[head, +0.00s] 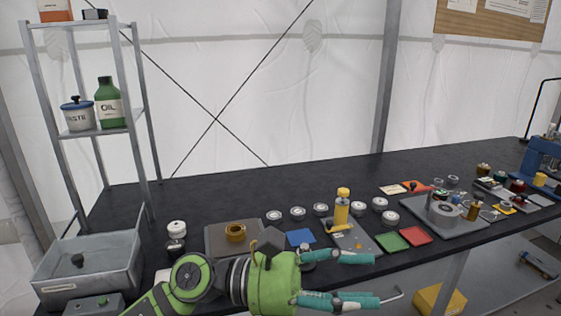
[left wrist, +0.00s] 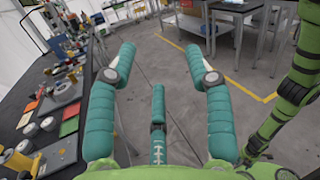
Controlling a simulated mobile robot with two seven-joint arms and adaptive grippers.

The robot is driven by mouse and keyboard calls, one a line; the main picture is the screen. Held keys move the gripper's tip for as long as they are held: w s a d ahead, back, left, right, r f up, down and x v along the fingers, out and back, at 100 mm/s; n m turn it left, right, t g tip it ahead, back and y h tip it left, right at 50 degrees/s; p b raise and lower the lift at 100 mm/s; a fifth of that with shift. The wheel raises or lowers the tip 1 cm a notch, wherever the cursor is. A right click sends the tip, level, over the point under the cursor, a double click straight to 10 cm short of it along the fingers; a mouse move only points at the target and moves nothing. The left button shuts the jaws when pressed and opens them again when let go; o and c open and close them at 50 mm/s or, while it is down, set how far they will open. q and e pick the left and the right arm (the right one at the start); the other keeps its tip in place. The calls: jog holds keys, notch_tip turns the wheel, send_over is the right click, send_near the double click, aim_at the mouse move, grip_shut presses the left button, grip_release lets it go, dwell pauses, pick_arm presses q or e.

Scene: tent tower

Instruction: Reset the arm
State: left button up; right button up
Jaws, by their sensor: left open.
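My left gripper (head: 374,279) reaches in from the bottom of the head view, over the front edge of the black workbench (head: 260,178). Its teal fingers point right and are spread apart, with nothing between them. In the left wrist view the left gripper (left wrist: 160,52) is open and empty above the grey floor, with the workbench to its left. A green arm link at the right of that view is mine. My right gripper does not show in either view.
A yellow bottle (head: 342,208) stands upright on a grey plate near the left gripper. Blue (head: 300,238), green (head: 392,242) and red (head: 416,235) squares lie nearby. A grey bin (head: 88,262) and a shelf rack (head: 135,110) stand left. The bench's back middle is clear.

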pick_arm(q)
jog(key=w+a+n+t+y, duration=0.2)
jog(key=w+a+n+t, duration=0.35)
jog(key=n+t, duration=0.7)
jog(key=w+a+n+t+y, duration=0.2)
jog(key=w+a+n+t, duration=0.35)
jog(key=n+t, duration=0.75)
jog(key=s+a+f+n+g+y, duration=0.1)
jog(key=a+f+n+g+y, duration=0.3)
jog(key=a+f+n+y, duration=0.45)
jog(key=a+f+n+g+y, duration=0.4)
jog(key=a+f+n+y, duration=0.15)
jog(key=f+n, duration=0.6)
jog(key=s+a+f+n+g, duration=0.25)
jog(key=s+f+g, duration=0.25)
jog(key=s+f, duration=0.5)
jog(key=s+a+f+n+g, duration=0.25)
jog(key=s+f+g, duration=0.4)
jog(key=s, duration=0.55)
notch_tip(320, 180, down, 23)
jog(key=s+d, duration=0.1)
jog(key=s, duration=0.1)
jog(key=s+a+f+g+y, duration=0.1)
jog(key=s+a+f+g, duration=0.1)
jog(key=s+f, duration=1.3)
jog(key=shift+s+a, duration=0.45)
jog(key=shift+s, duration=0.25)
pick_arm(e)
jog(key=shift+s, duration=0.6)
